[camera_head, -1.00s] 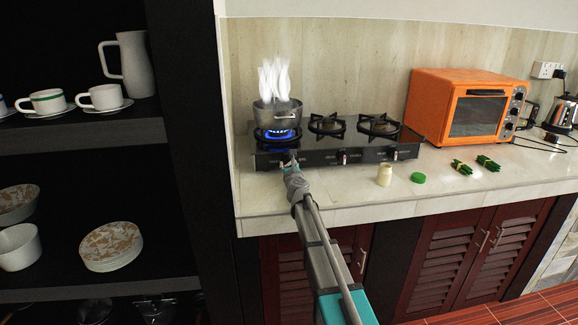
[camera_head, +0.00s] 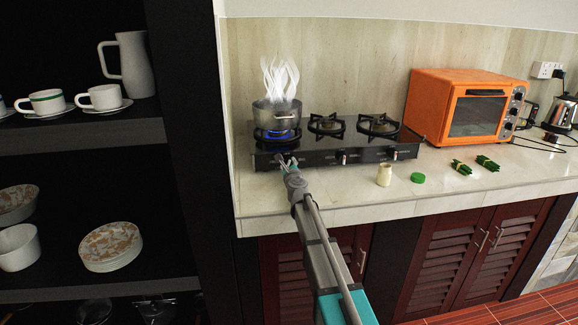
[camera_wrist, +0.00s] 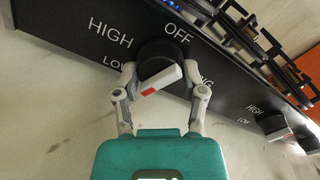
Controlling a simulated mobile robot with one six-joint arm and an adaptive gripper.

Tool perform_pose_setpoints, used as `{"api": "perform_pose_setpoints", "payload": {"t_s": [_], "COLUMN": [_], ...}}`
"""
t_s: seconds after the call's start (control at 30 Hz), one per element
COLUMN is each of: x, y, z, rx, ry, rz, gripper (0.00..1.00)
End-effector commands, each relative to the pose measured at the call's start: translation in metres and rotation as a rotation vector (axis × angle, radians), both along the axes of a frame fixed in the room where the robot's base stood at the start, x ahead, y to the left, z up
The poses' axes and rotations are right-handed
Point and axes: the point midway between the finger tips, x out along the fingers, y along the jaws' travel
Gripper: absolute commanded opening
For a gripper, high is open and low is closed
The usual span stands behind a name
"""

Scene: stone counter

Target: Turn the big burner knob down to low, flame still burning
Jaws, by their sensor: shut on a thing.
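The big burner knob (camera_wrist: 158,62) is black with a white grip bar, seen in the wrist view. The bar lies tilted, its red mark at the lower-left end, below and right of the LOW label (camera_wrist: 114,60). My gripper (camera_wrist: 160,78) is shut on the knob, one finger on each side. The fingers partly cover the lettering right of the knob. In the head view my gripper (camera_head: 288,163) is at the stove's left front, hiding most of the knob. A small blue flame (camera_head: 277,134) burns under the steaming pot (camera_head: 278,113).
The black stove (camera_head: 330,153) has two more burners without visible flame and other knobs (camera_head: 341,157) to the right. A jar (camera_head: 384,175), a green lid (camera_head: 418,178) and green bundles (camera_head: 461,167) lie on the counter. An orange oven (camera_head: 468,104) stands at right.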

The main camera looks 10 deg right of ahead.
Motion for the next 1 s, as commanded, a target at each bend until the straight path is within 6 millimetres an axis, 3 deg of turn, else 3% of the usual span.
{"api": "perform_pose_setpoints", "payload": {"t_s": [0.4,0.43,0.6,1.0], "x": [0.0012,0.0012,0.0008,-0.0002], "y": [0.0003,0.0003,0.0005,0.0008], "z": [0.0002,0.0002,0.0002,0.0001], "rx": [-0.011,-0.011,-0.011,-0.011], "ry": [0.000,0.000,0.000,0.001], "rz": [0.000,0.000,0.000,0.001], "gripper": [0.07,0.60,0.90,0.90]}}
